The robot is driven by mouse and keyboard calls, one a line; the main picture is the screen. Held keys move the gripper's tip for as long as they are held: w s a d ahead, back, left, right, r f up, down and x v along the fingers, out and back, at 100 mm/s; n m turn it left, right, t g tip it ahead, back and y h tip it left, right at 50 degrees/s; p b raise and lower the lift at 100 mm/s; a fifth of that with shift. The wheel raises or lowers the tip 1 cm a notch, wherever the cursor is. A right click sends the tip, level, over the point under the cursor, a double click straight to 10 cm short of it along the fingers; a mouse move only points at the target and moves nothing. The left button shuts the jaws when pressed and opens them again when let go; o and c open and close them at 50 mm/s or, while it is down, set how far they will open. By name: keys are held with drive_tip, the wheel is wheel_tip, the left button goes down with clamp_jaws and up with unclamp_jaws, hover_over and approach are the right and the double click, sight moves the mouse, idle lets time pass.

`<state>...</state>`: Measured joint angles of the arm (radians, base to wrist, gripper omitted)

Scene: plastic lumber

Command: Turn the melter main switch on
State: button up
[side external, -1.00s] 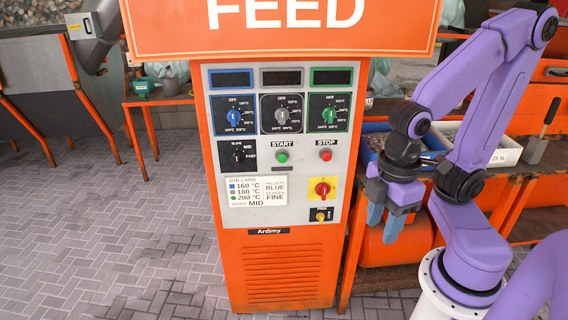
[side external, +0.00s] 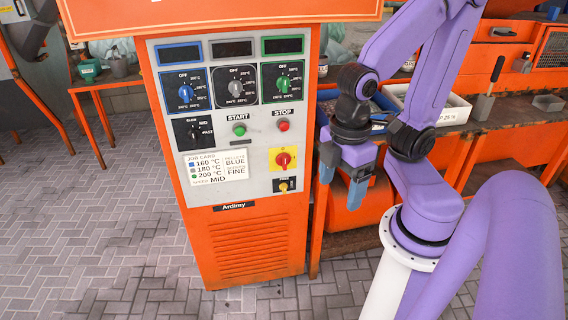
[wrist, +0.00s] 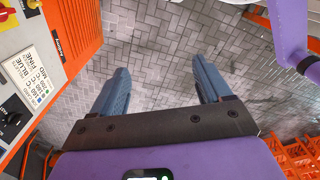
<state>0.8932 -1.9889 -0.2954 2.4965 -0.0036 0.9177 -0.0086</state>
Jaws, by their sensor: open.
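The orange melter cabinet (side external: 255,240) has a grey control panel. A red rotary switch on a yellow plate (side external: 283,159), likely the main switch, sits at the panel's lower right. Its handle angle is too small to read surely. Part of it shows at the top left edge of the wrist view (wrist: 6,16). My gripper (side external: 341,180) hangs to the right of the cabinet, fingers pointing down, apart from the switch. In the wrist view my gripper (wrist: 164,82) is open and empty over paving.
Green start (side external: 239,130) and red stop (side external: 283,126) buttons are above, with several dials. A job card (side external: 216,166) is at left. A workbench (side external: 480,128) with trays stands behind my arm.

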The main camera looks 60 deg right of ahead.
drive_tip(key=w+f+n+h, duration=0.5)
drive_tip(key=w+n, duration=0.1)
drive_tip(key=w, duration=0.5)
drive_tip(key=w+f+n+h, duration=0.4)
drive_tip(key=w+n+h, duration=0.1)
drive_tip(key=w, duration=0.7)
drive_tip(key=n+h, duration=0.8)
drive_tip(key=n, duration=0.4)
approach(283, 165)
drive_tip(key=d, duration=0.9)
drive_tip(key=shift+d, duration=0.15)
drive_tip(key=shift+c, duration=0.3)
drive_tip(key=c, duration=1)
